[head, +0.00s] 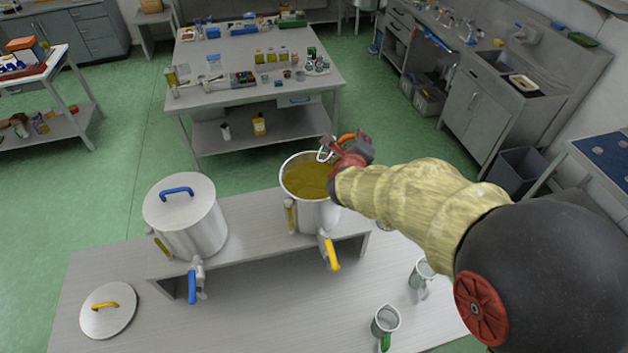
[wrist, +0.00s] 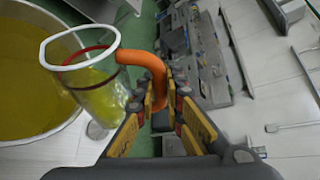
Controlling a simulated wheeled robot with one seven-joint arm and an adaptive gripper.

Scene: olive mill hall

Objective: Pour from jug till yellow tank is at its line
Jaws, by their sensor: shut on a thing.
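The yellow tank (head: 318,217) is an open steel pot with a yellow tap (head: 331,254), standing on the raised bench shelf. Yellow-green oil (head: 305,180) shows inside it, also in the wrist view (wrist: 30,85). A sight gauge (head: 291,216) is on its left side; its line is too small to read. My gripper (head: 347,145) is above the tank's far right rim, shut on the orange handle of a clear jug (head: 325,154). In the wrist view the jug (wrist: 98,88) has a white rim and red band, with yellow liquid showing in or through it. Its tilt is unclear.
A lidded steel tank (head: 190,225) with blue handle and tap stands to the left. A loose lid (head: 108,311) with a yellow handle lies on the bench. Two clear jugs, one green-handled (head: 385,322) and another (head: 421,274), stand at the front right. A worktable (head: 200,100) stands behind.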

